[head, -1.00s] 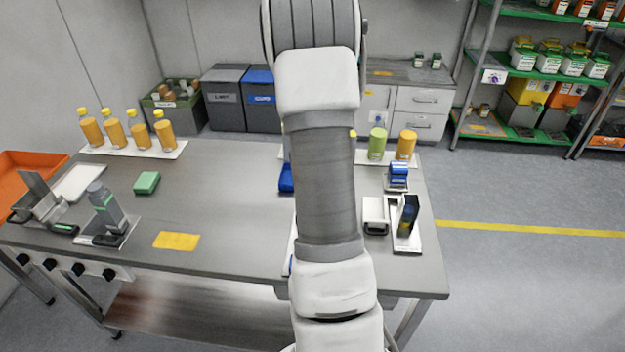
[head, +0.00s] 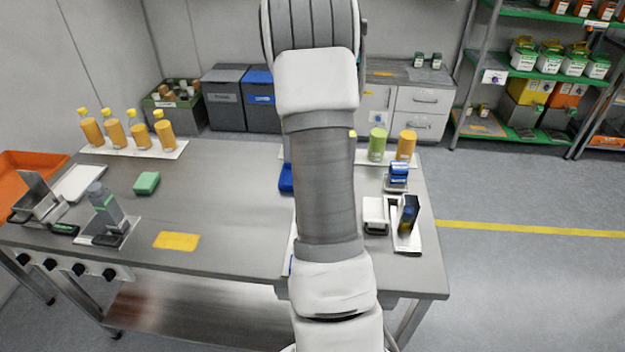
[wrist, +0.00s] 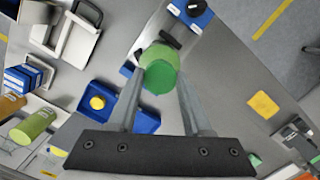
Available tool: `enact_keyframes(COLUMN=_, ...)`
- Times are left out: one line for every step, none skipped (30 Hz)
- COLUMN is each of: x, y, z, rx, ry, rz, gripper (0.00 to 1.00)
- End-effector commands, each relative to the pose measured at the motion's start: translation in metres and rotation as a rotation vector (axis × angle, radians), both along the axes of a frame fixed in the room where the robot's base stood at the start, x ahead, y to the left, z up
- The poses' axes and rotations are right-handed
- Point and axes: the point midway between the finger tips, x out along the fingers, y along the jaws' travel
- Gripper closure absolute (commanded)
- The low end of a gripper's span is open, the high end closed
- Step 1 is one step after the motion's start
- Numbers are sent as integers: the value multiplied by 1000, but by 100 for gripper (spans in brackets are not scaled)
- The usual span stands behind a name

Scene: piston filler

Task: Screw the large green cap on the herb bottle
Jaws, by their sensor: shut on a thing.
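My gripper (wrist: 160,80) points down over the table in the wrist view. Its two fingers are shut on the large green cap (wrist: 158,83), a darker green piece at the fingertips. A lighter green body (wrist: 160,57), seemingly the herb bottle, shows directly beyond the cap and in line with it. I cannot tell whether the cap is seated on it or how far the thread is turned. In the head view my arm hides the gripper, the cap and this bottle.
Another green bottle (head: 377,143) and an orange bottle (head: 406,145) stand at the back right. A green sponge-like block (head: 147,183) and yellow card (head: 176,240) lie on the left, with clear table between.

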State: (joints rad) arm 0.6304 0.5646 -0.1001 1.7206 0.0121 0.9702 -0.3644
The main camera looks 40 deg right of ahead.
Motion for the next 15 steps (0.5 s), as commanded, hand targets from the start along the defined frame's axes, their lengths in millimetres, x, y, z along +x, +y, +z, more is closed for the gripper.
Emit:
enact_keyframes(x=0, y=1, z=0, rx=1, ry=2, rz=-54, gripper=100)
enact_keyframes(x=0, y=1, z=1, rx=1, ry=2, rz=-98, gripper=100)
enact_keyframes(x=0, y=1, z=1, rx=2, ry=1, rz=-158, gripper=100)
enact_keyframes(x=0, y=1, z=1, rx=1, ry=1, rz=-206, gripper=100)
enact_keyframes(x=0, y=1, z=1, rx=1, ry=1, rz=-253, gripper=100)
enact_keyframes(x=0, y=1, z=1, rx=1, ry=1, rz=-314, gripper=100)
enact_keyframes(x=0, y=1, z=1, rx=1, ry=1, rz=-360, gripper=100)
enact_keyframes(x=0, y=1, z=1, rx=1, ry=1, rz=-404, gripper=100)
enact_keyframes(x=0, y=1, z=1, rx=1, ry=2, rz=-457, gripper=100)
enact_keyframes(x=1, y=1, z=0, rx=2, ry=1, rz=-493, gripper=100)
enact_keyframes(x=0, y=1, z=0, rx=1, ry=2, rz=-523, gripper=100)
enact_keyframes(x=0, y=1, z=0, rx=1, ry=2, rz=-556, gripper=100)
enact_keyframes(x=0, y=1, z=0, rx=1, ry=1, rz=-575, gripper=100)
enact_keyframes(x=0, y=1, z=0, rx=1, ry=1, rz=-588, gripper=100)
enact_keyframes(x=0, y=1, z=0, rx=1, ry=0, rz=-601, gripper=100)
